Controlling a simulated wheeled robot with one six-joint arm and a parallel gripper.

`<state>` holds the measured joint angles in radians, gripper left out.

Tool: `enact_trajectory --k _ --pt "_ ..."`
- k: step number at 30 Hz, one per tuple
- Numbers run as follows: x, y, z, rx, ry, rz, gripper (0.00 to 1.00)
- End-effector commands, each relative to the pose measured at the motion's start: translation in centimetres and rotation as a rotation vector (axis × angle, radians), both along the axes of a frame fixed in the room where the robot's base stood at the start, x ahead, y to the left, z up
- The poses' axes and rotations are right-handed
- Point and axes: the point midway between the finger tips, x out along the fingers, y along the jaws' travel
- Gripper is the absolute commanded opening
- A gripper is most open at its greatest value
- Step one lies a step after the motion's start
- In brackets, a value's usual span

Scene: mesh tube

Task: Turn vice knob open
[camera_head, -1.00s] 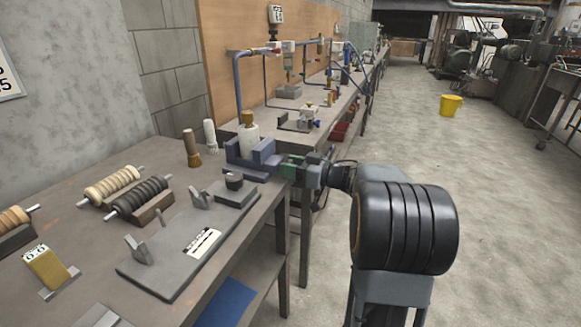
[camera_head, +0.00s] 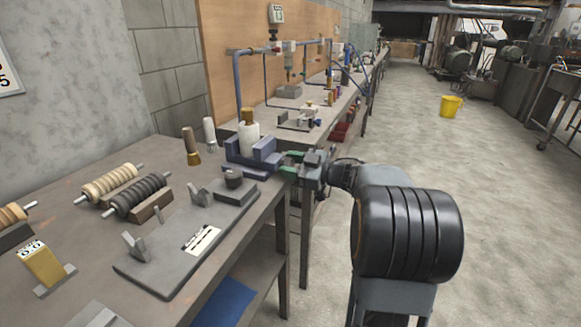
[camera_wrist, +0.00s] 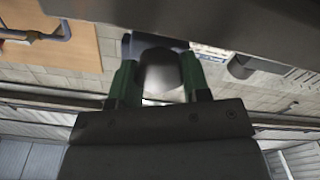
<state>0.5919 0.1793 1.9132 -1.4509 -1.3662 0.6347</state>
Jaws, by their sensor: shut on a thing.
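The blue-grey vice (camera_head: 254,157) sits near the front edge of the bench, with a white cylinder (camera_head: 249,138) with a brown top upright in its jaws. My gripper (camera_head: 291,163) is at the vice's right end, its green fingers pointing at the vice. In the wrist view the green fingers (camera_wrist: 158,80) are shut on a dark rounded knob (camera_wrist: 158,70), one finger on each side. The knob is hidden in the head view by the fingers and the vice.
A second bench with blue pipes runs behind.

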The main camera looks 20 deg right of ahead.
Motion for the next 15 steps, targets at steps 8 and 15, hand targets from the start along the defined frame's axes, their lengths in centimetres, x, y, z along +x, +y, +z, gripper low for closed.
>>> enact_trajectory --k 8,15 --pt "-0.03 0.03 -0.07 -0.047 -0.043 0.001 0.2" --pt "-0.04 0.04 -0.05 -0.053 -0.048 0.001 0.2"
